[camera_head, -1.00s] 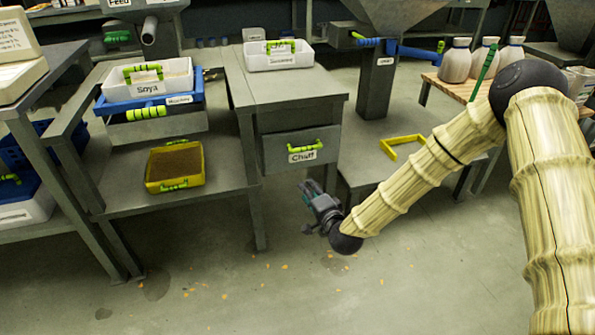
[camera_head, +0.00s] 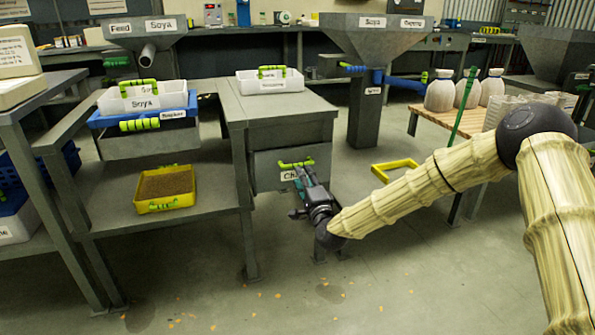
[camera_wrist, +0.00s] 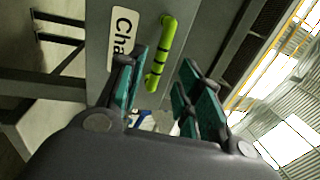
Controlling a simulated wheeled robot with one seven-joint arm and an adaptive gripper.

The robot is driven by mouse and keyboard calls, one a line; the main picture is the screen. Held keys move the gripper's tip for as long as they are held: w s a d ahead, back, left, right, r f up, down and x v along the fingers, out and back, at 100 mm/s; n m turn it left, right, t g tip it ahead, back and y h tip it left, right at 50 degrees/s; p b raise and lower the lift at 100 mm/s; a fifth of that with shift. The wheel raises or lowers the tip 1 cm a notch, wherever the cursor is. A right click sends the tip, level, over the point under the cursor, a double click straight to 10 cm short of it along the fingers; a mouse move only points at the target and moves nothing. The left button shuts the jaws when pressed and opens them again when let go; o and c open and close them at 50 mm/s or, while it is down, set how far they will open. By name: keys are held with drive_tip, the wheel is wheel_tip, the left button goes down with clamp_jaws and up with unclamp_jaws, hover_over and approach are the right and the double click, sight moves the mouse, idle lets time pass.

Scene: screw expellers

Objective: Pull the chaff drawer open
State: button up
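The chaff drawer (camera_head: 268,173) is a grey metal box front under the grey table, with a white label partly reading "Cha". It looks shut in the head view. Its bright green bar handle (camera_head: 296,164) runs across the top of the front. In the wrist view the handle (camera_wrist: 162,52) stands tilted beside the label (camera_wrist: 122,38). My gripper (camera_head: 303,178) is just in front of the drawer, below the handle, and covers part of the label. In the wrist view its teal fingers (camera_wrist: 160,85) are spread apart, with the handle ahead of and between them, not visibly gripped.
A grey table (camera_head: 275,105) stands above the drawer, carrying a white tray (camera_head: 270,80). To the left are a Soya tray (camera_head: 142,97) and a yellow bin (camera_head: 165,189) on a lower shelf. A yellow frame (camera_head: 393,170) lies at right. The floor in front is open.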

sight(298, 165)
drive_tip(key=shift+b+x, duration=1.2)
drive_tip(key=shift+x, duration=2.15)
